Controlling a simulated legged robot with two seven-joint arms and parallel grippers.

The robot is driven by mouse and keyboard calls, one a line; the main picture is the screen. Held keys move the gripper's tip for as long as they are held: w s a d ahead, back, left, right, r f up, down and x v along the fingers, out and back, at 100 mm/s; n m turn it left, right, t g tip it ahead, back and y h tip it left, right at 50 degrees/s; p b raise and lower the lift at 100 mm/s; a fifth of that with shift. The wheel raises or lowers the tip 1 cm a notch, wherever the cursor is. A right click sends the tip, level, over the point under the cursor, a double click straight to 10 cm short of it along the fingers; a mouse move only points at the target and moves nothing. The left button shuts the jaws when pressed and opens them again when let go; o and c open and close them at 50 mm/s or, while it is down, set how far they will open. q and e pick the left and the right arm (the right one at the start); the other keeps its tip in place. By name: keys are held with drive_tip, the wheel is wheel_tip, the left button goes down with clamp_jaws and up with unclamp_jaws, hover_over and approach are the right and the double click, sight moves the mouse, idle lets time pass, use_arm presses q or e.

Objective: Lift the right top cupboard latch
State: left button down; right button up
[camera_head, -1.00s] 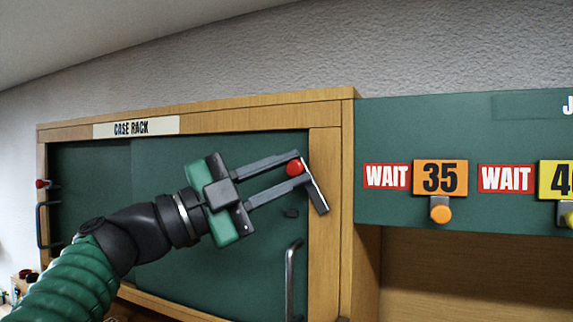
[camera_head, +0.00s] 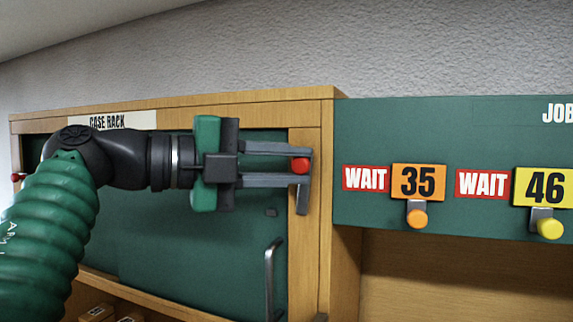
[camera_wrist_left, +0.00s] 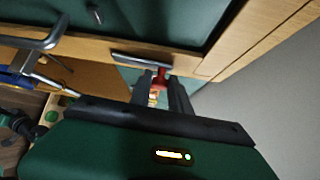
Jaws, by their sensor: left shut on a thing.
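The right top cupboard latch is a grey bar (camera_head: 303,199) with a red knob (camera_head: 300,165), on the right wooden frame of the green cupboard door (camera_head: 180,250). The bar stands close to upright, with the knob in its upper part. My left gripper (camera_head: 304,164) reaches in level from the left, one finger above and one below the knob, shut on it. In the left wrist view the red knob (camera_wrist_left: 162,76) shows between the finger ends, beside the grey bar (camera_wrist_left: 141,62). My right gripper is in neither current view.
A grey door handle (camera_head: 270,275) stands below the gripper. Another red knob (camera_head: 18,177) is at the cupboard's left edge. To the right, a green board (camera_head: 450,130) carries number cards and coloured pegs. The space before it is clear.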

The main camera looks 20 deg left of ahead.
use_arm(q)
drive_tip(key=shift+f, duration=0.35)
drive_tip(key=c, duration=1.4)
unclamp_jaws()
drive_tip(key=shift+o, duration=0.7)
drive_tip(key=shift+s+r, duration=0.1)
drive_tip(key=shift+s, duration=0.05)
drive_tip(key=shift+d+r, duration=0.1)
drive_tip(key=shift+d, duration=0.1)
